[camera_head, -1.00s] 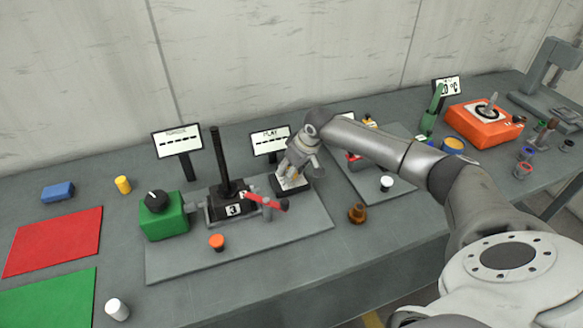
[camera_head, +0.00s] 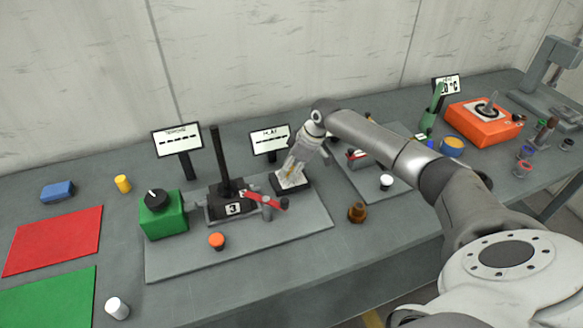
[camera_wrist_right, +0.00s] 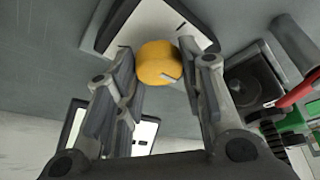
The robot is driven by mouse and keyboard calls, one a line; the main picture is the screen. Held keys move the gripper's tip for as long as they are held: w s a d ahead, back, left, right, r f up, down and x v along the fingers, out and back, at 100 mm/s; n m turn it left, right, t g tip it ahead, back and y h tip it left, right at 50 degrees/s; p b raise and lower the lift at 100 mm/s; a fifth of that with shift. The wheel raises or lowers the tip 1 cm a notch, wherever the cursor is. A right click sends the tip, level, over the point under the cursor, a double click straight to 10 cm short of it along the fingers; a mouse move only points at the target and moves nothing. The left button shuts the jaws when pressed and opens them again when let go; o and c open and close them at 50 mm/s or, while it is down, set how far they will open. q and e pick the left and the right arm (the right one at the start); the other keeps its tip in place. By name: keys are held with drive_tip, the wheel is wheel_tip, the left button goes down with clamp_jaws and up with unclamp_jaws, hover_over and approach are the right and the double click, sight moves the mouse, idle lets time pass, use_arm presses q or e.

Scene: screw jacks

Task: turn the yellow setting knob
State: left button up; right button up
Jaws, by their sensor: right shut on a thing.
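The yellow setting knob (camera_wrist_right: 158,63) is round, with a pale mark on its face, and shows between my right fingertips in the right wrist view. It stands at the white-topped black unit (camera_head: 291,184) on the bench plate. My right gripper (camera_wrist_right: 160,70) is shut on the knob, a finger on each side. In the head view my right gripper (camera_head: 288,178) reaches down onto the unit and hides the knob. My left gripper is in neither view.
A black screw jack (camera_head: 229,190) with a red lever (camera_head: 265,199) stands just left of my right gripper. A display (camera_head: 270,141) is behind it. A green box with a black dial (camera_head: 163,215) and an orange button (camera_head: 217,241) are further left.

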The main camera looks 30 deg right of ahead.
drive_tip(key=o, duration=1)
drive_tip(key=shift+o, duration=0.2)
drive_tip(key=shift+r, duration=0.1)
drive_tip(key=v, duration=1.2)
